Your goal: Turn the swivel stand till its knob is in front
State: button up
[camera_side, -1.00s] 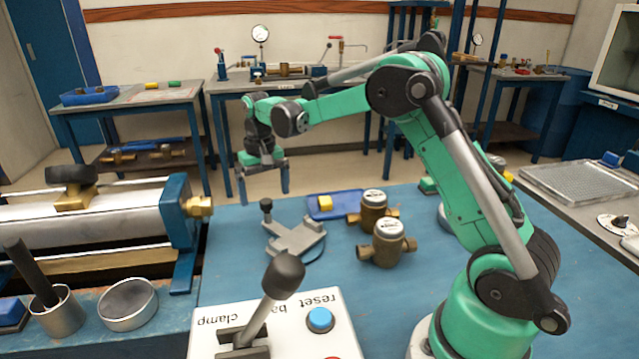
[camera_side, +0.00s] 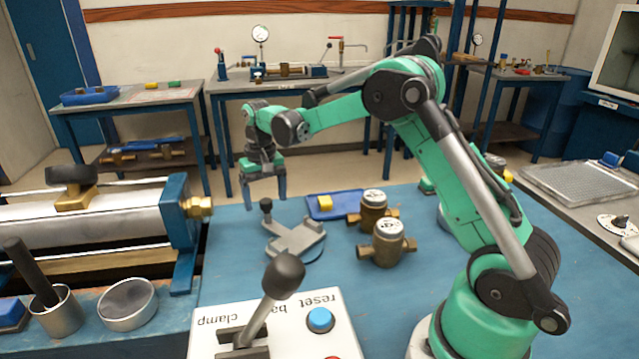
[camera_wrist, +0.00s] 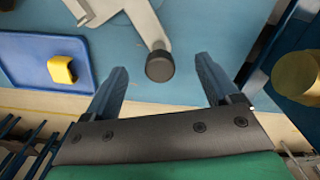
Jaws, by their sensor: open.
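The swivel stand (camera_side: 297,240) is a grey, cross-shaped piece on a round base on the blue table. Its black knob (camera_side: 266,204) stands up at the far left end of one arm. My gripper (camera_side: 265,196) is open and empty, with its fingers pointing down just above and around the knob's position in the side view. In the wrist view, the knob (camera_wrist: 160,66) lies between and just beyond the two blue fingertips of my gripper (camera_wrist: 162,80). Part of the stand (camera_wrist: 135,12) is cut off by the top edge there. I cannot tell whether a finger touches the knob.
A blue tray (camera_side: 345,212) with a yellow block (camera_side: 325,202) lies behind the stand. Two brass meters (camera_side: 387,245) stand to its right. A clamp bench with a brass nozzle (camera_side: 198,207) is at the left. A control box (camera_side: 319,320) with a lever is in front.

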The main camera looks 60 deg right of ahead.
jog(key=shift+s+d, duration=0.2)
jog(key=shift+d, duration=0.45)
jog(key=shift+s+d, duration=0.2)
jog(key=shift+d, duration=0.4)
jog(key=shift+s+d, duration=0.45)
jog(key=shift+d, duration=0.2)
jog(key=shift+s+d, duration=0.45)
jog(key=shift+d, duration=0.15)
jog(key=shift+o, duration=1.4)
jog(key=shift+r, duration=2.75)
